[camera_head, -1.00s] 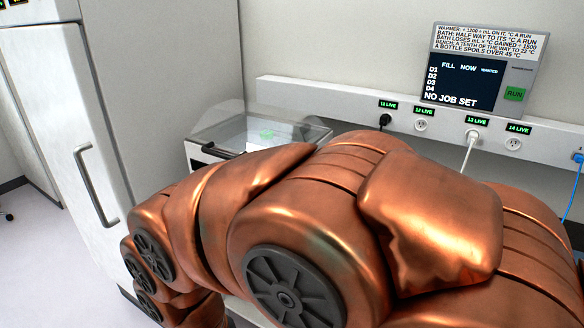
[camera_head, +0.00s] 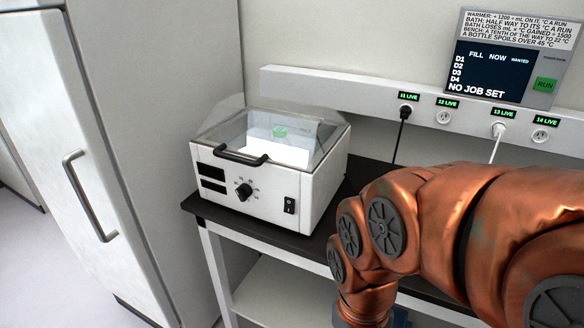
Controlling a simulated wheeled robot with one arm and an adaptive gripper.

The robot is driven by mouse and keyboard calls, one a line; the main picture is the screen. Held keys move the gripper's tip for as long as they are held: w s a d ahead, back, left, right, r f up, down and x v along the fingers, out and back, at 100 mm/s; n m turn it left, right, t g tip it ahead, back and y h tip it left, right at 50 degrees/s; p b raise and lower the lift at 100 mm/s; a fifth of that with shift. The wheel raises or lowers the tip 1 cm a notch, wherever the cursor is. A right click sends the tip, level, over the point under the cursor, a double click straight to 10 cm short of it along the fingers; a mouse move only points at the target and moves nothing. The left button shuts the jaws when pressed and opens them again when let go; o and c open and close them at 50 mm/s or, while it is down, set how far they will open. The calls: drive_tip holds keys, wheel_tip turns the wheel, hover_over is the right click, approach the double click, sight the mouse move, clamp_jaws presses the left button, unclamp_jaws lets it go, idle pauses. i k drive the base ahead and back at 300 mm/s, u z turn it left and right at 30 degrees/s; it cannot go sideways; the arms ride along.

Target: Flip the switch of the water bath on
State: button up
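The water bath (camera_head: 224,205) is a white box with a clear lid and a dark handle, standing on the bench at the left. A green item shows under the lid. Its front has two dark display windows, a black knob (camera_head: 243,191) and a black rocker switch (camera_head: 289,205) at the lower right. I cannot tell the switch's position, and the displays look dark. My copper arm reaches in from the right, bent downward beside the bath and apart from it.
A dark bench top (camera_head: 262,236) on white legs carries the bath. A tall white cabinet (camera_head: 95,150) stands at the left. On the wall, a socket rail (camera_head: 350,91) holds a black and a white plug. A display panel (camera_head: 497,68) reads "NO JOB SET".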

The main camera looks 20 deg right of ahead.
sight(290, 203)
drive_tip(key=z, duration=0.55)
drive_tip(key=k, duration=1.3)
drive_tip(key=z, duration=0.3)
drive_tip(key=i, duration=0.2)
drive_tip(key=u, duration=1)
drive_tip(key=i, duration=0.8)
drive_tip(key=u, duration=0.85)
